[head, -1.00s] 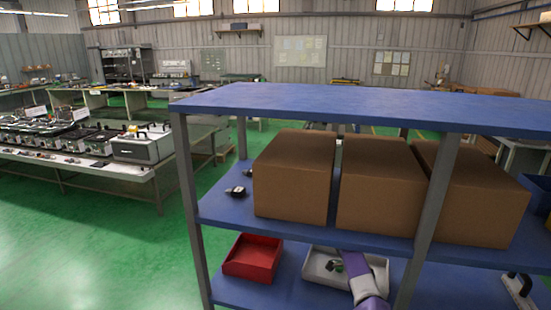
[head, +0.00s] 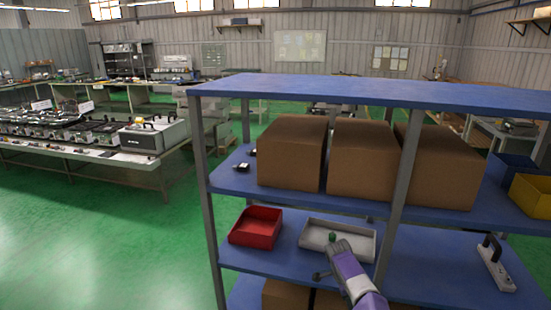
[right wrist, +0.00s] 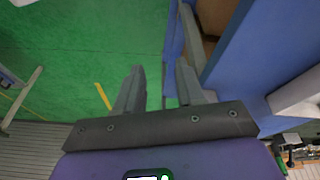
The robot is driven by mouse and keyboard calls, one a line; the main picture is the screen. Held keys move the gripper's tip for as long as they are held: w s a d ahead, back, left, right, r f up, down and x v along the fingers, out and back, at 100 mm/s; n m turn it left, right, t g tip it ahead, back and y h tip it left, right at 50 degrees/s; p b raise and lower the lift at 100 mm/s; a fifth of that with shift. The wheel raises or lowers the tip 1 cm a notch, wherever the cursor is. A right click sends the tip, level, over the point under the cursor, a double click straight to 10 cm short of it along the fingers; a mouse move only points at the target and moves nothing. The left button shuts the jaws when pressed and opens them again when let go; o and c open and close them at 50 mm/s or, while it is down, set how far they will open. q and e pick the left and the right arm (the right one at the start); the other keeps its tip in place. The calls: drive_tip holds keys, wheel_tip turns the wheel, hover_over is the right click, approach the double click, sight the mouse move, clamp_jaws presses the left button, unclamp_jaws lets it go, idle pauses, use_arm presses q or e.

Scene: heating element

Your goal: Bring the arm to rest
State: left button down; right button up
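My right arm comes up from the bottom of the head view, purple and grey. Its gripper (head: 320,275) is in front of the white bin on the lower blue shelf, overlapping the bin's front edge in the picture. The gripper is open and empty. My left gripper is in neither view.
The blue rack (head: 300,87) is close in front. It holds brown boxes (head: 292,155), a red bin (head: 256,228), and a white bin (head: 358,247) with a green item inside. A handled white device (head: 494,268) lies at right. Green floor (head: 100,235) is open at left.

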drive_tip(key=s+a+f+n+y, duration=0.6)
drive_tip(key=s+a+f+n, duration=0.6)
drive_tip(key=s+a+f, duration=0.3)
drive_tip(key=s+f+n+t+y, duration=0.1)
drive_tip(key=s+f+n, duration=0.1)
drive_tip(key=s, duration=2.1)
drive_tip(key=shift+s+n+y, duration=0.2)
drive_tip(key=shift+n+y, duration=0.1)
drive_tip(key=shift+n, duration=0.2)
drive_tip(key=shift+d+f, duration=0.1)
